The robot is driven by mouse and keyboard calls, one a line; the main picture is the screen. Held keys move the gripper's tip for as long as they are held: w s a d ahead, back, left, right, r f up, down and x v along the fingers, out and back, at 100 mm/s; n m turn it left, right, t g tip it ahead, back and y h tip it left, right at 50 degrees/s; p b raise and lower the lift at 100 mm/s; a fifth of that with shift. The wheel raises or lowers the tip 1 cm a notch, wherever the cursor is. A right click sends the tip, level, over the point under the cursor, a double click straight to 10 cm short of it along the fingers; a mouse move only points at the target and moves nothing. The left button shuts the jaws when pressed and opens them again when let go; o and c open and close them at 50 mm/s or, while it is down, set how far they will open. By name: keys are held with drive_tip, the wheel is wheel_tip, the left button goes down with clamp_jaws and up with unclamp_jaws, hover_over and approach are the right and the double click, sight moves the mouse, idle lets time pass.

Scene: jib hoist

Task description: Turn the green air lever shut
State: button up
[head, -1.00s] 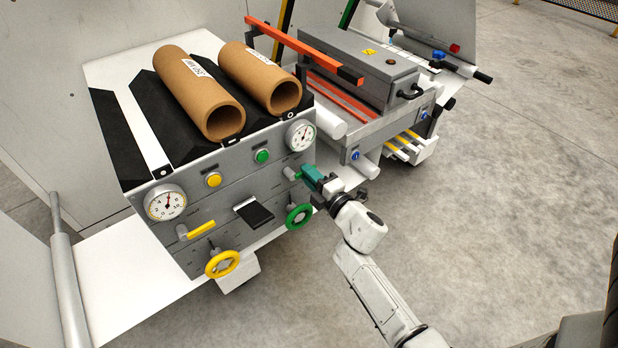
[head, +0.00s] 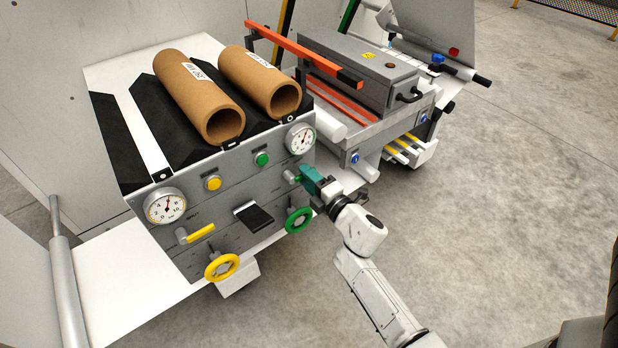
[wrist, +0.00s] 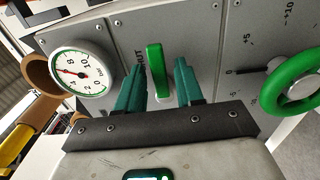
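The green air lever (wrist: 156,72) is on the grey front panel. In the wrist view it stands between the two green fingers of my gripper (wrist: 159,66), which is open, with a small gap on each side. In the head view my gripper (head: 306,178) is at the right end of the panel and largely covers the green lever (head: 297,179). A white gauge with a green rim (wrist: 82,72) is left of the lever in the wrist view; it also shows above my gripper in the head view (head: 300,138).
A green handwheel (head: 298,220) is just below my gripper. A yellow lever (head: 200,234), a yellow handwheel (head: 222,267) and a black flap (head: 253,216) are further left. Cardboard tubes (head: 200,102) lie on top. Open floor (head: 480,220) is at right.

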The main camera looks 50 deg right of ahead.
drive_tip(key=shift+o, duration=0.3)
drive_tip(key=shift+s, duration=0.1)
drive_tip(key=b+v, duration=0.1)
drive_tip(key=v, duration=0.9)
drive_tip(key=shift+s, duration=0.3)
drive_tip(key=shift+r, duration=0.1)
drive_tip(key=s+a+f+m+g, duration=0.45)
drive_tip(key=f+m+g, duration=0.25)
drive_tip(key=m+g, duration=0.45)
drive_tip(key=s+a+f+m+g+y, duration=0.2)
drive_tip(key=s+a+m+g+y, duration=0.25)
drive_tip(key=s+a, duration=0.6)
wheel_tip(320, 180, up, 13)
drive_tip(key=p, duration=1.2)
drive_tip(key=shift+w+a+f+n, duration=0.15)
drive_tip(key=shift+w+a+n, duration=0.05)
drive_tip(key=shift+a+n, duration=0.1)
